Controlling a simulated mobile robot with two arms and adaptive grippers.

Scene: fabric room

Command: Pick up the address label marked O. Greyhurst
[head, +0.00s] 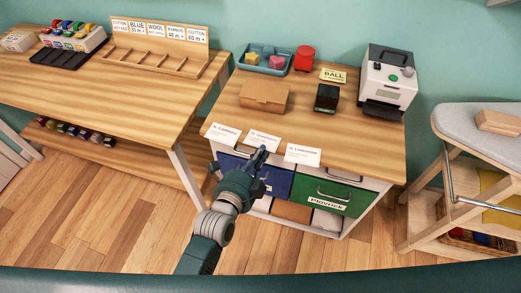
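Three white address labels lie in a row along the front edge of the wooden cabinet top: a left label (226,131), a middle label (264,136) and a right label (302,156). Their print is very small; the middle one appears to read O. Greyhurst. My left gripper (261,151) reaches up from below, its fingertips at the near edge of the middle label and covering a little of it. I cannot tell whether it touches the label or how far the fingers are apart. My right gripper is not in view.
Behind the labels stand a cardboard box (265,95), a black box (327,97), a blue tray (244,66), a red container (304,58) and a white machine (388,85). Blue (276,183) and green (338,200) drawers are below. A workbench (120,95) stands left, an ironing board (475,122) right.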

